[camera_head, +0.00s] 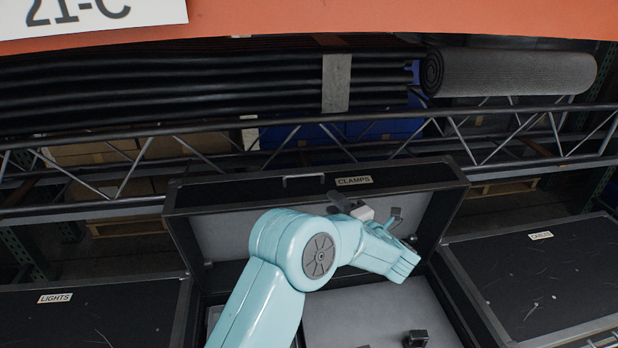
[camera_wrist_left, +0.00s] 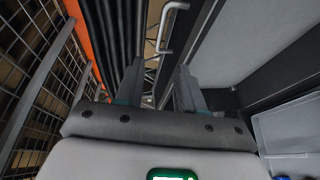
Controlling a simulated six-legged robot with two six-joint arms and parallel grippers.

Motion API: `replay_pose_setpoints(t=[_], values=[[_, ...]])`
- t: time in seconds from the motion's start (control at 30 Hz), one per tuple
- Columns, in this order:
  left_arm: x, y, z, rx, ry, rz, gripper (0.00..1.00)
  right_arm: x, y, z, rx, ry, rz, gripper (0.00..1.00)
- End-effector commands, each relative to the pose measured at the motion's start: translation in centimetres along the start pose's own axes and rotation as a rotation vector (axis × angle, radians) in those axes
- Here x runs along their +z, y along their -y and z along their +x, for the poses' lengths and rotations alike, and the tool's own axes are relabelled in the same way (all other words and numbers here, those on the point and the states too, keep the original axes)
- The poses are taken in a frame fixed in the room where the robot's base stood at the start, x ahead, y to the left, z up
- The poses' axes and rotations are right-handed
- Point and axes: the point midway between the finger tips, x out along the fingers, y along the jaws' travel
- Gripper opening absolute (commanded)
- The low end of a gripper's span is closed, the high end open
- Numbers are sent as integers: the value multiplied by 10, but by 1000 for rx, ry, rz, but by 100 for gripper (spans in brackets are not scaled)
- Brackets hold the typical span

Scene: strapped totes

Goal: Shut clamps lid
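The clamps case stands open in the head view, its black-rimmed lid (camera_head: 240,230) raised at the back with a grey inner face. A CLAMPS label (camera_head: 353,181) and a handle (camera_head: 304,179) are on the lid's upper edge. The handle also shows in the left wrist view (camera_wrist_left: 168,25). My left arm reaches across the open case. My left gripper (camera_head: 345,203) is close to the lid's upper edge; its exact contact is hard to tell. In the left wrist view its two fingers (camera_wrist_left: 158,78) are apart, with the lid's edge beyond them. My right gripper is not in view.
Closed black cases stand either side, labelled LIGHTS (camera_head: 55,298) and CABLES (camera_head: 541,236). Behind the lid run a metal truss (camera_head: 130,165) and a shelf with black rolls (camera_head: 200,85) and a grey roll (camera_head: 515,73). An orange beam (camera_head: 350,18) crosses the top.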

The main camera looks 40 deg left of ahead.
Motion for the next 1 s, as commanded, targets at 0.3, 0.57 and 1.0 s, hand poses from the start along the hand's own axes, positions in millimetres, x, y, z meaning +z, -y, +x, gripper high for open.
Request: replay_pose_setpoints(t=[0.3,0.57,1.0], values=[[0,-2,78,1,-4,1,38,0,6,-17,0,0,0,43],[3,-1,127,0,-1,1,38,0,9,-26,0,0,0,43],[5,0,142,1,2,1,38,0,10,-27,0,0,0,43]])
